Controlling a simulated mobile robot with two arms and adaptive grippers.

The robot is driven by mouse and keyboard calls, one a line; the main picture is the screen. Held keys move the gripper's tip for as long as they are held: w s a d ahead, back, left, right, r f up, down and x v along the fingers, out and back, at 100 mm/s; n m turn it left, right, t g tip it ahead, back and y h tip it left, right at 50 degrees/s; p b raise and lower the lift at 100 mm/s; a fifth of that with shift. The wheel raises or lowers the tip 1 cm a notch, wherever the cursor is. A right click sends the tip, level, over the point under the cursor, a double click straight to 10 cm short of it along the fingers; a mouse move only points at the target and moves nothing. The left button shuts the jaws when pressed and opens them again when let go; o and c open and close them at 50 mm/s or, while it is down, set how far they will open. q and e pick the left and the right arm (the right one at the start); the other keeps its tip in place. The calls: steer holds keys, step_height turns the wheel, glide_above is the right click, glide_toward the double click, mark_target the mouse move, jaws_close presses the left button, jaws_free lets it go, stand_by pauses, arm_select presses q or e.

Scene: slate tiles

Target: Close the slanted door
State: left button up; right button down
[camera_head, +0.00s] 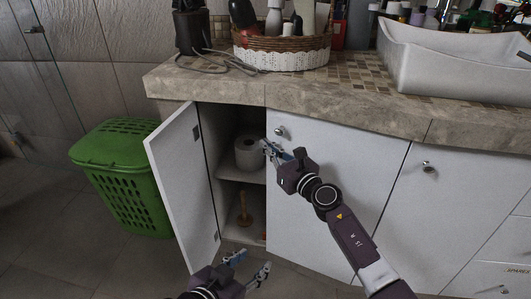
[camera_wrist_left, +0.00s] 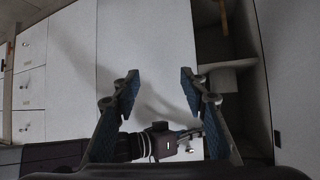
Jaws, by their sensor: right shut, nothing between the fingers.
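The slanted door (camera_head: 178,185) is a plain white cabinet door at the left of the cabinet. It stands swung open outward; it also shows at the right edge of the left wrist view (camera_wrist_left: 288,65). My left gripper (camera_head: 254,262) is low in front of the open compartment, right of the door and apart from it. Its fingers are spread and empty in the left wrist view (camera_wrist_left: 160,75). My right gripper (camera_head: 268,147) is shut and empty by the compartment's right side, near the neighbouring door's upper left corner. Whether it touches that door cannot be told.
The open compartment holds a toilet roll (camera_head: 249,154) on a shelf and a wooden-handled item (camera_head: 243,208) below. A green hamper (camera_head: 128,170) stands left of the door. The neighbouring white door (camera_head: 330,170) is closed. The stone countertop (camera_head: 210,85) overhangs above, carrying a basket and basin.

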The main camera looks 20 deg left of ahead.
arm_select(q)
steer(key=shift+w+d+r+t, duration=0.2)
steer(key=shift+w+r+t, duration=0.2)
steer(key=shift+r, duration=0.15)
steer(key=shift+w+d+r+t, duration=0.15)
steer(key=shift+w+r+t, duration=0.2)
steer(key=shift+r, duration=0.2)
